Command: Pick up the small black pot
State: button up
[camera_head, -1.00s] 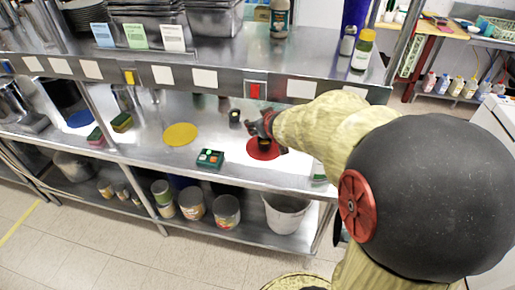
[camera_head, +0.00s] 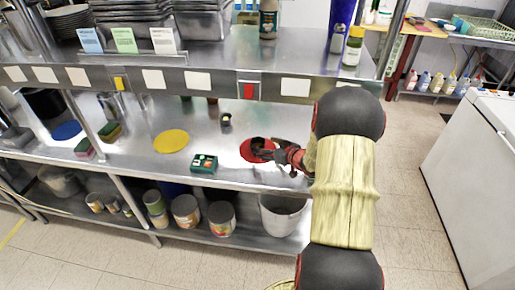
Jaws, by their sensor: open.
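A small dark pot-like thing (camera_head: 257,143) sits on the round red mat (camera_head: 246,156) on the steel counter. Another small black pot (camera_head: 226,120) stands upright farther back and left, apart from the mat. At this size I cannot tell which is the task's pot. My gripper (camera_head: 275,151) is open and low over the right side of the red mat, close beside the dark thing there. It partly covers the mat. Whether its fingers touch the dark thing is not clear. The black pot farther back stands free of my gripper.
A green box with small items (camera_head: 204,163) sits near the counter's front edge. A yellow round mat (camera_head: 171,141) and sponges (camera_head: 110,131) lie to the left. The upper shelf (camera_head: 220,55) overhangs the back. Cans and a white bucket (camera_head: 283,216) stand below.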

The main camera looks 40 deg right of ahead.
aim_at(254, 142)
jog(key=b+x, duration=0.1)
jog(key=x, duration=0.1)
jog(key=b+x, duration=0.1)
jog(key=x, duration=0.2)
jog(key=shift+s+a+f, duration=0.1)
jog(key=shift+s+f, duration=0.1)
jog(key=shift+f, duration=0.15)
jog(key=shift+w+b, duration=0.3)
jog(key=c, duration=0.3)
jog(key=c, duration=1.1)
jog(key=shift+r, duration=0.1)
